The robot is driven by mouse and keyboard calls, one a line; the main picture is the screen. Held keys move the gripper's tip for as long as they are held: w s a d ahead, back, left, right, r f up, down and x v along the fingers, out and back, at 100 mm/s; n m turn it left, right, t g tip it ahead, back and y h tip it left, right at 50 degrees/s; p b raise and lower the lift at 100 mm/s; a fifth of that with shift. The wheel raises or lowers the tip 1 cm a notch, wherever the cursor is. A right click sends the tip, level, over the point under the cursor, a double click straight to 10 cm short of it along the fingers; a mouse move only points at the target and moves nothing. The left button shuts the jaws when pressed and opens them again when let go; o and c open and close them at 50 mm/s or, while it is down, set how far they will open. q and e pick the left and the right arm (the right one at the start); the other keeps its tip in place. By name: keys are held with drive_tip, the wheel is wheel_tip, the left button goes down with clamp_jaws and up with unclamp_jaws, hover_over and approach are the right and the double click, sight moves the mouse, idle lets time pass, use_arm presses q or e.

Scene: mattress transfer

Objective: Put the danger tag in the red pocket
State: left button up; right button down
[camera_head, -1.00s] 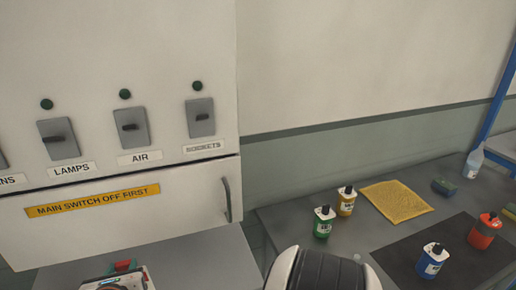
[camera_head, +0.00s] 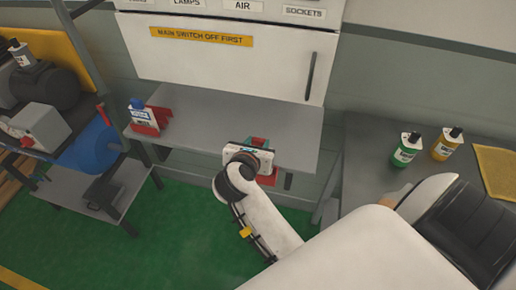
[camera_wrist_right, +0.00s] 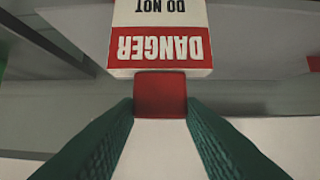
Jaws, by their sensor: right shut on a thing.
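The danger tag (camera_wrist_right: 160,40) shows upside down at the top of the right wrist view, white with a red DANGER band. A red tab (camera_wrist_right: 160,95) at its lower edge sits between the green fingertips of my right gripper (camera_wrist_right: 160,108), which is shut on it. In the head view my right gripper (camera_head: 256,146) is at the front part of the grey shelf under the cabinet, and the tag is hard to make out there. A red holder (camera_head: 146,128) with a blue and white item in it stands at the shelf's left end. My left gripper is out of view.
The grey shelf (camera_head: 205,128) is clear between the red holder and my gripper. Small red parts (camera_head: 288,181) show below its front edge, unclear what they are. The cabinet (camera_head: 230,55) hangs above. Green (camera_head: 407,149) and yellow (camera_head: 447,144) bottles stand on the right bench.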

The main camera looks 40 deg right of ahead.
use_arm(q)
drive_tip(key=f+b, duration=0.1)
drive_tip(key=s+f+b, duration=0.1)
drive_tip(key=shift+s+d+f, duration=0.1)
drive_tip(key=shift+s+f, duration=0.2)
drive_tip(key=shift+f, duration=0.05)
use_arm(e)
wheel_tip(320, 180, down, 3)
drive_tip(key=shift+f, duration=0.3)
drive_tip(key=c, duration=1)
unclamp_jaws()
drive_tip(key=shift+s, duration=0.1)
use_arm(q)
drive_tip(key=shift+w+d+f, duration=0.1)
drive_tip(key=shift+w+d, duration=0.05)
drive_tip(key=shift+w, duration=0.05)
use_arm(e)
drive_tip(key=shift+o, duration=0.3)
